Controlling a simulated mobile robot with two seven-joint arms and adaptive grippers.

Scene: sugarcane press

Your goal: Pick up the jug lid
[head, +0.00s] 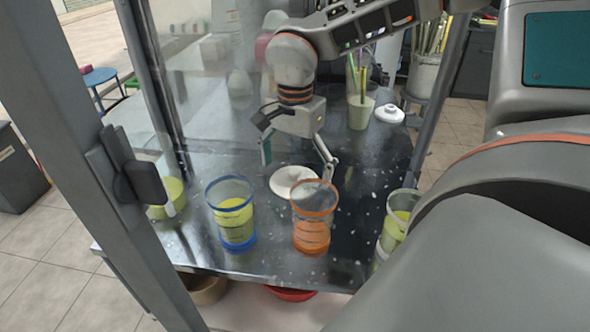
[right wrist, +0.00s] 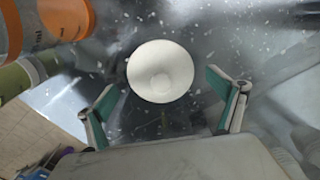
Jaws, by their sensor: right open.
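A white round lid (head: 293,181) lies flat on the metal table, behind the orange-rimmed cup. It also shows in the right wrist view (right wrist: 160,71), as a pale disc with a round middle part. My right gripper (head: 298,163) is open above and just behind this lid, pointing down. In the right wrist view its two green-padded fingers (right wrist: 163,88) stand apart on either side of the lid, with nothing between them that they touch. A second white lid-like piece with a knob (head: 390,114) lies at the back right. My left gripper is not in view.
A blue-rimmed cup (head: 233,222) and an orange-rimmed cup (head: 312,229) stand near the table's front edge. Another cup (head: 398,218) stands at the right. A container with straws (head: 360,111) is behind. Frame posts rise at the table's sides.

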